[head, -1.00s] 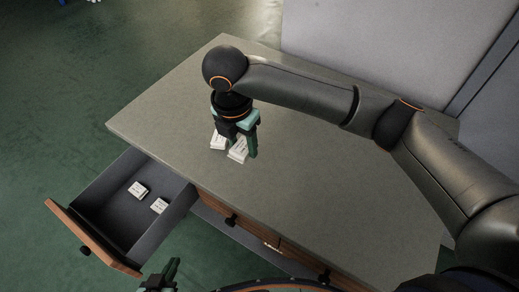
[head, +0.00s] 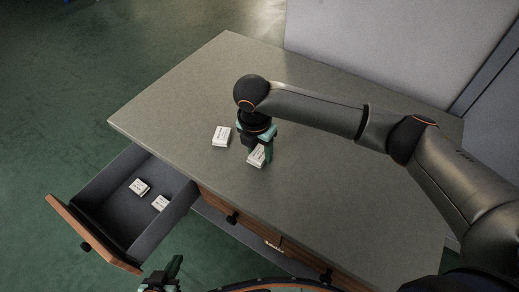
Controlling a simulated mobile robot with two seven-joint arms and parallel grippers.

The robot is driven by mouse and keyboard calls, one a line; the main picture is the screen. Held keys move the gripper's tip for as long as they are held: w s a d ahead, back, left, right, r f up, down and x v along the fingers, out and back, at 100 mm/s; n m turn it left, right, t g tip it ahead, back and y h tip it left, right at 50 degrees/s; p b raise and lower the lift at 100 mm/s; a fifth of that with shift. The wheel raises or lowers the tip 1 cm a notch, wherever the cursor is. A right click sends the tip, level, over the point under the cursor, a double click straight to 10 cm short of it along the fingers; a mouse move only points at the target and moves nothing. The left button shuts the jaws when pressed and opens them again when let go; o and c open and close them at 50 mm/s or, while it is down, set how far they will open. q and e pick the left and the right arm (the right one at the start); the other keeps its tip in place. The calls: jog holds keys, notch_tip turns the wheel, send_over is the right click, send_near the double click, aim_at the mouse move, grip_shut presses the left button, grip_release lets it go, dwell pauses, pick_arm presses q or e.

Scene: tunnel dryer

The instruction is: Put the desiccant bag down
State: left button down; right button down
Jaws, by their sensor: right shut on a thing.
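My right gripper (head: 258,153) is over the cabinet top (head: 330,190), pointing down, shut on a white desiccant bag (head: 256,160). The gripper fingers partly cover this bag. I cannot tell whether it touches the surface. A second white desiccant bag (head: 222,136) lies on the top just to the left, apart from the held one. Two more white bags lie in the open drawer (head: 110,205), one further back (head: 139,187) and one nearer the cabinet (head: 160,203). My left gripper (head: 163,277) is low at the bottom edge, partly cut off, below the drawer; its finger gap is unclear.
The drawer is pulled out at the left, its wooden front (head: 90,236) facing lower left. Other closed drawers with dark knobs (head: 232,217) run along the front. The cabinet top is clear behind the bags. A grey wall panel (head: 390,50) stands behind.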

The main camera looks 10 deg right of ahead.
aim_at(256, 158)
jog(key=shift+f, duration=0.1)
jog(key=shift+c, duration=1.5)
grip_release()
notch_tip(256, 158, up, 12)
jog(key=s+a+p, duration=0.1)
